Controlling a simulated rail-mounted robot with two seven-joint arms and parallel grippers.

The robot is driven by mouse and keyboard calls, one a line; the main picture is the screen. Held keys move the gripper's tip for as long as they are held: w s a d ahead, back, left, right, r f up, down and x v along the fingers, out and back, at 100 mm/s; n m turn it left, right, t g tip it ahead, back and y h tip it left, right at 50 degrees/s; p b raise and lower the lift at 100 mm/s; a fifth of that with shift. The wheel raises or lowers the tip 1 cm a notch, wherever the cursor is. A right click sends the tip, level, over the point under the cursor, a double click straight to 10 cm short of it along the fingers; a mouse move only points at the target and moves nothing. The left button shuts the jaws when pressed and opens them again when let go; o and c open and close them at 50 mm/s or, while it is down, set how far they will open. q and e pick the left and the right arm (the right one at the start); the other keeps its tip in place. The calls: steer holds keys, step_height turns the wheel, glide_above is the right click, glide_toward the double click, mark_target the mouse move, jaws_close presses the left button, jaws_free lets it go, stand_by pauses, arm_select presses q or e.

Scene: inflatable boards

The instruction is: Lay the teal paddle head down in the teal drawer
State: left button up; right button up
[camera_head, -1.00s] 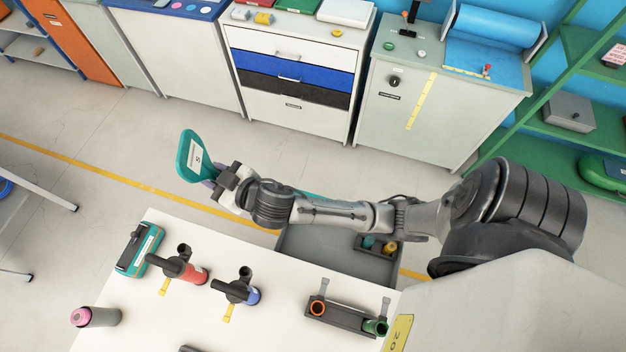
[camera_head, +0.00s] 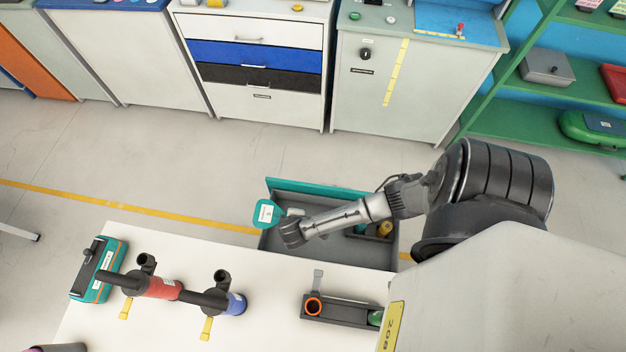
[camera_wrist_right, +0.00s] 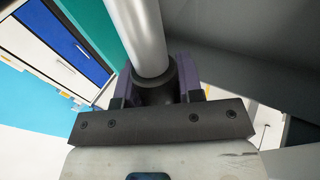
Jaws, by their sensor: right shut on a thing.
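The teal paddle's head (camera_head: 266,213) with a white label shows in the head view at the left end of the open drawer. My right gripper (camera_head: 290,213) is shut on the paddle. In the right wrist view, the purple-padded fingers (camera_wrist_right: 157,82) close around a dark collar below the silver shaft (camera_wrist_right: 137,35). The teal drawer (camera_head: 345,188) is pulled out behind the white table, its grey inside partly hidden by my right arm. I cannot tell whether the paddle touches it. The teal drawer front (camera_wrist_right: 88,22) shows beside the shaft. My left gripper is not in view.
A divided tray with a yellow item (camera_head: 385,229) sits at the drawer's right end. The white table (camera_head: 260,325) holds a red-bodied pump (camera_head: 162,288), a blue-bodied one (camera_head: 236,303), a teal device (camera_head: 98,270) and a dark holder (camera_head: 340,312). Floor beyond the drawer is clear.

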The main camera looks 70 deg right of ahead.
steer(key=s+d+f+g+b, duration=0.1)
steer(key=s+d+f, duration=0.2)
steer(key=s+f, duration=0.2)
steer(key=shift+d+f, duration=0.35)
steer(key=shift+s, duration=0.1)
step_height(320, 180, down, 5)
steer(key=b, duration=0.3)
steer(key=shift+f+b, duration=0.15)
steer(key=shift+b, duration=0.25)
steer(key=shift+a+f, duration=0.1)
stand_by(1.0)
